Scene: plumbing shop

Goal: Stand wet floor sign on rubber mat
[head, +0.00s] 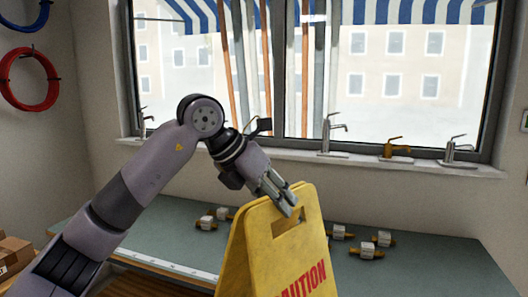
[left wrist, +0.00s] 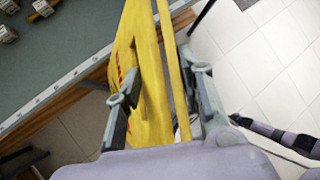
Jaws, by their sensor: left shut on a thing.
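The yellow wet floor sign (head: 262,250) stands upright in front of the counter in the head view, with red "CAUTION" lettering and a handle slot near its top. Its lower part is cut off by the frame. My left gripper (head: 288,203) is shut on the sign's top edge. In the left wrist view the sign (left wrist: 150,75) runs between the two fingers, its panels seen edge-on from above. I cannot make out a rubber mat in either view. My right gripper is not in view.
A grey-green counter (head: 420,272) runs under the window, with several small brass fittings with white tags (head: 366,252) on it. Faucets (head: 325,132) stand on the sill. Cardboard boxes (head: 14,255) are at the left. Pale tiled floor (left wrist: 265,60) shows beside the sign.

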